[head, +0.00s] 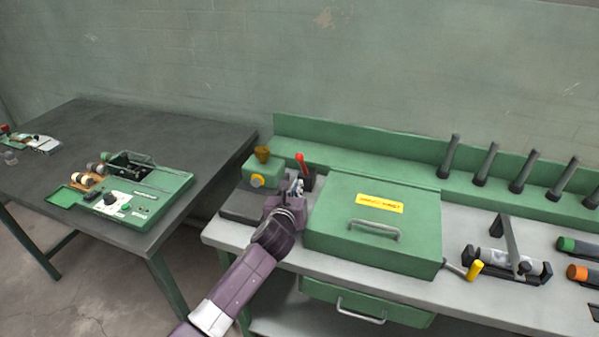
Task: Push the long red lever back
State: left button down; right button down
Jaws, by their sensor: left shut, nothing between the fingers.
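The red lever (301,162) stands up from a small dark base near the back of the light-topped bench, tilted a little to the left. Its lower part meets the dark base just right of my gripper. My left gripper (297,187) is shut and empty, just in front of and slightly left of the lever. I cannot tell whether its fingertips touch the lever or its base. My right gripper is not in view.
A green box with a handle (335,228) stands close right of my gripper. A green device with a yellow knob (262,171) stands close left. Several black handles (451,156) line the back ledge. A dark table (190,140) stands at left.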

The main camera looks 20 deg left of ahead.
aim_at(302, 167)
pick_arm(q)
jog(key=shift+w+a+r+p, duration=0.1)
jog(key=shift+w+r+p, duration=0.15)
jog(key=shift+w, duration=0.45)
jog(key=shift+w+a+r+p, duration=0.1)
jog(key=shift+w+r+p, duration=0.15)
jog(key=shift+w, duration=0.5)
jog(key=shift+w+a+r+p, duration=0.15)
jog(key=shift+w+r, duration=0.2)
jog(key=shift+w, duration=0.35)
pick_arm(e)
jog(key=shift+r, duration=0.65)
pick_arm(q)
jog(key=shift+r, duration=0.1)
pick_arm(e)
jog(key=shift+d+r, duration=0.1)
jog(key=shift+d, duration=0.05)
